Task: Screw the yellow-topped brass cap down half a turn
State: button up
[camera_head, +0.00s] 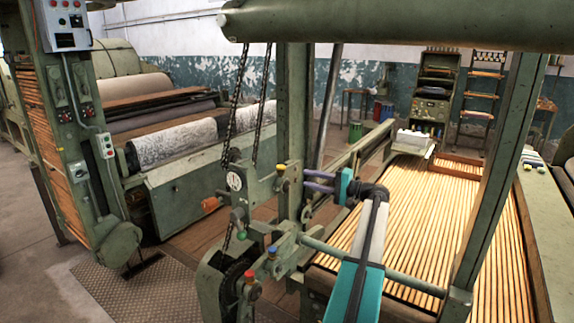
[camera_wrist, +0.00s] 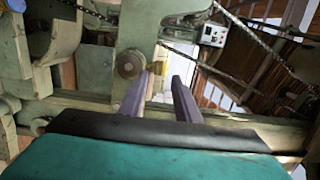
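The yellow-topped brass cap (camera_head: 281,169) stands upright on the green machine frame in the head view, just left of my gripper. My gripper (camera_head: 305,180) reaches left towards it with two purple fingers. The fingers are apart with nothing between them, and a small gap shows between their tips and the cap. In the wrist view my gripper (camera_wrist: 163,76) is also open and empty. A round brass-coloured fitting (camera_wrist: 130,65) lies left of the fingertips there.
Other caps sit on the same machine: a green one (camera_head: 236,215), a blue one (camera_head: 272,251) and a red one (camera_head: 249,275). Chains (camera_head: 239,90) hang left of the post. A horizontal bar (camera_head: 400,277) and a lattice of slats (camera_head: 420,220) lie to the right.

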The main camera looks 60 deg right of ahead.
aim_at(281, 169)
jog(key=shift+s+d+r+m+h+p, duration=0.1)
jog(key=shift+s+d+m+h+p, duration=0.1)
jog(key=shift+s+d, duration=0.3)
jog(key=shift+s+d+r+m+h+p, duration=0.1)
jog(key=shift+s+d+p, duration=0.05)
jog(key=shift+s, duration=0.55)
jog(key=w+a+p, duration=0.1)
jog(key=w+p, duration=0.3)
jog(key=w, duration=0.9)
jog(key=shift+w, duration=0.4)
grip_shut()
